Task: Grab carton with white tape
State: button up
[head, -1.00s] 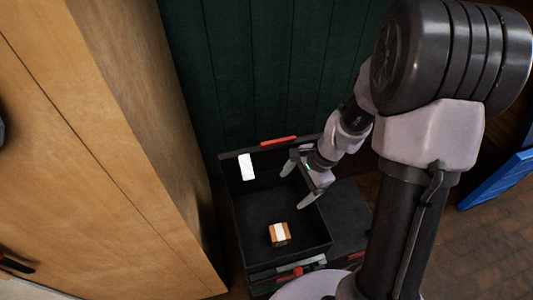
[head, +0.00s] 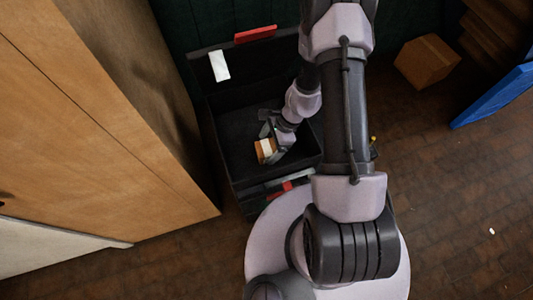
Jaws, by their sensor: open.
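The carton with white tape (head: 262,151) is a small brown box inside a black open bin (head: 217,150). It lies on the bin floor toward the front. My gripper (head: 271,143) is down in the bin at the carton, with its fingers open. One finger shows at the carton's right side. The arm partly hides the carton's right part, and I cannot tell whether the fingers touch it.
A wooden cabinet (head: 110,120) stands close on the left of the bin. A larger cardboard box (head: 427,61) lies on the floor at the upper right, near a blue object (head: 495,97). The brown floor at right is mostly clear.

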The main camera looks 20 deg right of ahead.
jog(key=shift+x, duration=0.9)
jog(key=shift+r, duration=0.1)
jog(key=shift+c, duration=0.2)
grip_shut()
